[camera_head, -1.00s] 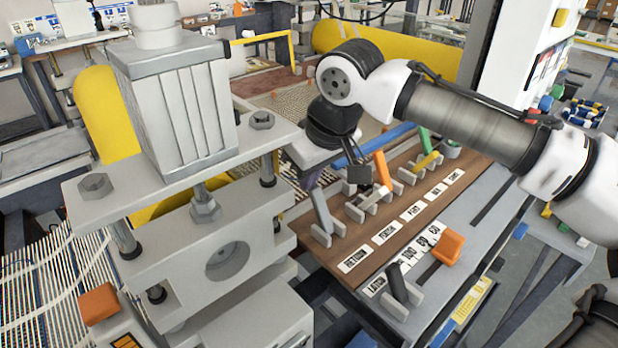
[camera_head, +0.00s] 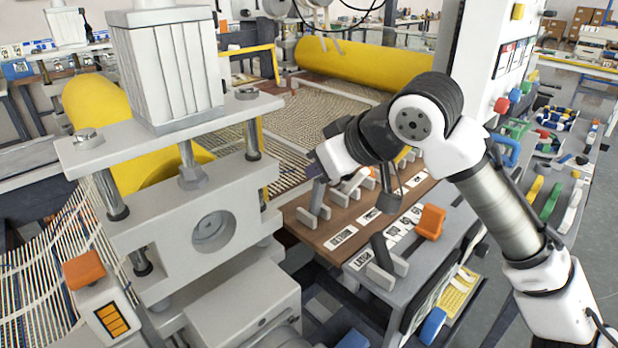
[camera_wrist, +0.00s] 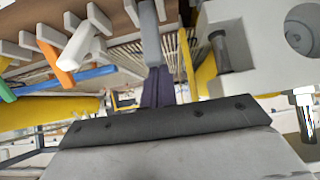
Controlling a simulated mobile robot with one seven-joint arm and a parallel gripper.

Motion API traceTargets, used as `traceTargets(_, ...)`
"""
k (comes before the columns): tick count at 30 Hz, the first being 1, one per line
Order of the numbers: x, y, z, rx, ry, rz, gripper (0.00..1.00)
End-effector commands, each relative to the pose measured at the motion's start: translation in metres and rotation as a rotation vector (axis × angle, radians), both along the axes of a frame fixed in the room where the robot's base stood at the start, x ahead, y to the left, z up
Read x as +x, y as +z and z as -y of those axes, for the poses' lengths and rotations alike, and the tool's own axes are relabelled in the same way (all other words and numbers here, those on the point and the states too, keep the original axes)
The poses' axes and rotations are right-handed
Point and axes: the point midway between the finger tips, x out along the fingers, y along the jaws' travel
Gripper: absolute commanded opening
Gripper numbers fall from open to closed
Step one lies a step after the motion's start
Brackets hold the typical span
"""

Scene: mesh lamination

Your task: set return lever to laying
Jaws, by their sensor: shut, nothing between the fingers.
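The return lever (camera_head: 317,197) is the grey leftmost lever on the brown board, standing between two small grey brackets behind the RETURN label (camera_head: 341,237). It stands steeply, its top close to my gripper (camera_head: 315,172). In the wrist view the grey return lever (camera_wrist: 150,35) reaches down toward the purple fingers of my gripper (camera_wrist: 158,80). The fingers are together and empty. Their tips overlap the lever's end in the picture; I cannot tell whether they touch. In the head view my arm hides part of the board's other levers.
A white lever (camera_wrist: 84,45) and an orange lever (camera_wrist: 58,53) are beside the return lever. The grey press (camera_head: 180,210) stands close on the left.

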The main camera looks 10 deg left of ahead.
Motion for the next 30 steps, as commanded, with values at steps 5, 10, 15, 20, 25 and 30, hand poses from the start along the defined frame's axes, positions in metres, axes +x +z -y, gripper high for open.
traceTargets(5,-0.004,-0.010,0.012,0.134,0.000,0.084,0.00)
traceTargets(10,-0.010,-0.013,0.022,0.227,0.000,0.147,0.00)
traceTargets(15,-0.015,-0.014,0.027,0.291,0.001,0.192,0.00)
traceTargets(20,-0.017,-0.014,0.031,0.326,0.001,0.216,0.00)
traceTargets(25,-0.018,-0.014,0.032,0.340,0.000,0.226,0.00)
traceTargets(30,-0.018,-0.013,0.033,0.341,0.000,0.226,0.00)
